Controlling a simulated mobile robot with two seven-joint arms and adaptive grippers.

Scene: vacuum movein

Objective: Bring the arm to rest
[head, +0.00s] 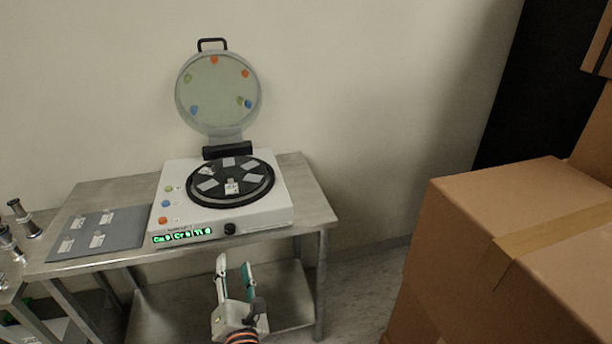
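My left gripper (235,280) shows at the bottom middle of the head view, in front of the metal table (318,208) and below the level of its top. Its two fingers are apart with nothing between them. It touches nothing that I can see. My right gripper is not in view. On the table stands a white machine (270,215) with a round black plate (207,197) carrying several small pale pieces. Its round clear lid (215,90) is raised, and a green display (182,236) is lit on the front.
A grey mat (118,236) with several small pale pieces lies at the table's left. Metal cylindrical parts (22,218) stand at the far left edge. Large cardboard boxes (500,215) fill the right side. Some floor (365,275) is clear between table and boxes.

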